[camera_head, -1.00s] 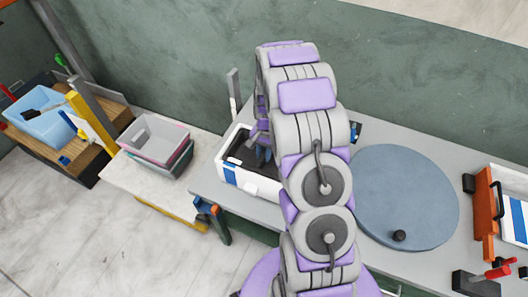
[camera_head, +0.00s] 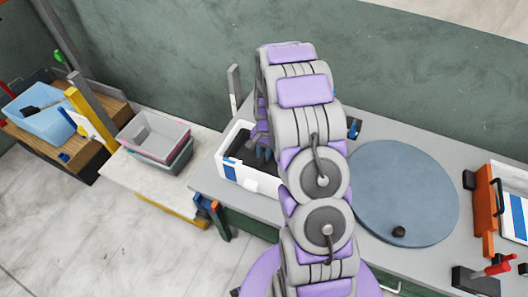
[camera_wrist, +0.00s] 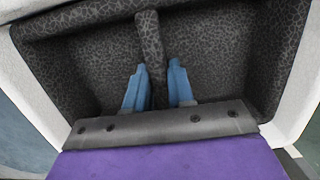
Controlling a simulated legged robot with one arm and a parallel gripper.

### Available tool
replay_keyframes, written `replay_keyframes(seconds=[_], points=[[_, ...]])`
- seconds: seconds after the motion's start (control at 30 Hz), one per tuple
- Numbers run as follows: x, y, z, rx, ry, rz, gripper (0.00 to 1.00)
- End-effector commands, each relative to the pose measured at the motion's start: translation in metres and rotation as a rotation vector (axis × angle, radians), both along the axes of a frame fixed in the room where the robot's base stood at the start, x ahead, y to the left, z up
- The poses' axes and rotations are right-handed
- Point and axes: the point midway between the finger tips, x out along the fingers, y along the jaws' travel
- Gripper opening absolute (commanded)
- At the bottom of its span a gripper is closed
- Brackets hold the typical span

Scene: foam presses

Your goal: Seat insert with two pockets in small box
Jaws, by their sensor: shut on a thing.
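The small box (camera_head: 228,170) is white with a blue stripe and stands on the grey table, left of my arm. The dark speckled foam insert (camera_head: 240,153) lies inside it, partly hidden by my arm. In the wrist view the insert (camera_wrist: 90,68) has two pockets split by a middle rib. The white box wall (camera_wrist: 298,75) shows beside it. My gripper (camera_wrist: 158,75) is shut on the rib, with one blue finger on each side. How deep the insert sits in the box I cannot tell.
A round blue-grey disc (camera_head: 405,190) with a black knob lies right of my arm. An orange clamp (camera_head: 484,215) stands at the far right. Stacked grey and pink bins (camera_head: 153,138) stand on a lower bench to the left. A grey post (camera_head: 234,85) rises behind the box.

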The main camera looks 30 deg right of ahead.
Motion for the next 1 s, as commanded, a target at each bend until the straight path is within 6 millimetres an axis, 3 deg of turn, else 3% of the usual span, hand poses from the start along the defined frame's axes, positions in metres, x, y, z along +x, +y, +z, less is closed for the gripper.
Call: replay_keyframes(seconds=[1.0], points=[[0.000,0.000,-0.023,0.001,0.001,0.000,0.00]])
